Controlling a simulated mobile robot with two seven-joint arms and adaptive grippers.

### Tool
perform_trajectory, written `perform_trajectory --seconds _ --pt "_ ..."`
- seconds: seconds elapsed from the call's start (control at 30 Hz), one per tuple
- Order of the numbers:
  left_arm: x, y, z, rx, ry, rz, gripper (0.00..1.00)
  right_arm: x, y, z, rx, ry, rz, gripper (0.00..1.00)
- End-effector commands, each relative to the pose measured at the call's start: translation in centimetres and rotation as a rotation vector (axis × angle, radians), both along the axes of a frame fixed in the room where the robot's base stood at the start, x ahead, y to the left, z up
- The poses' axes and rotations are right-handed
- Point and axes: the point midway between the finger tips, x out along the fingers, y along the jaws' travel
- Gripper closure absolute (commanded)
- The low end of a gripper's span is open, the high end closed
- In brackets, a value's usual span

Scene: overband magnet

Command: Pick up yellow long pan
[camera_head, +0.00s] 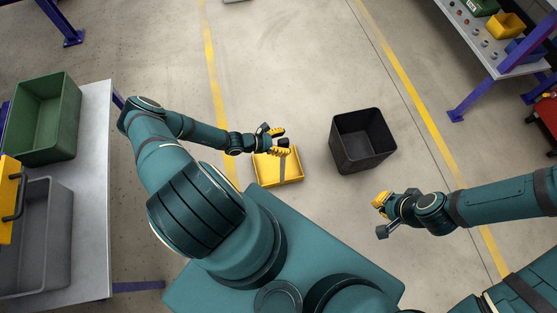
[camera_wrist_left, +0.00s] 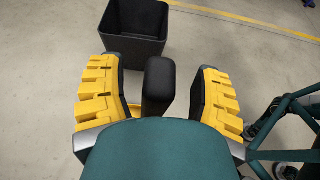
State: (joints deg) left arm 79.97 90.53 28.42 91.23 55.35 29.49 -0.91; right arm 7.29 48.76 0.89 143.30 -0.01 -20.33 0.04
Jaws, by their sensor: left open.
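Only small bits of yellow, possibly the pan, show behind the fingers there. My right gripper (camera_head: 381,215) is off to the right, its fingers apart and empty.
A black open bin (camera_head: 363,140) stands on the floor right of the pan; it also shows in the left wrist view (camera_wrist_left: 133,40). A table (camera_head: 94,190) at left holds a green crate (camera_head: 45,120) and a grey bin (camera_head: 35,240). A workbench (camera_head: 485,45) stands at upper right.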

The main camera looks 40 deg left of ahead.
Motion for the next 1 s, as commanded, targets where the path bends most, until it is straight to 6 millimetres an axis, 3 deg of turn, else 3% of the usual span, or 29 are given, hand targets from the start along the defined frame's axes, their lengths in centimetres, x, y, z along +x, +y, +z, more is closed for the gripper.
perform_trajectory --seconds 0.13,0.37,0.57,1.0 --pt "1.28 -1.08 -0.84 0.0 0.0 -0.001 0.36 0.1 -0.02 -0.56 0.0 -0.002 -0.001 1.0" --pt "1.42 -1.14 -0.78 0.001 0.0 0.0 0.36 0.11 -0.02 -0.5 0.0 -0.003 -0.001 1.0" --pt "1.4 -1.13 -0.79 0.001 0.0 0.0 1.0 0.11 -0.02 -0.5 0.0 -0.003 -0.001 1.0" --pt "1.43 -1.13 -0.69 0.001 -0.001 -0.001 1.0 0.09 -0.02 -0.46 0.0 -0.002 -0.001 1.0"
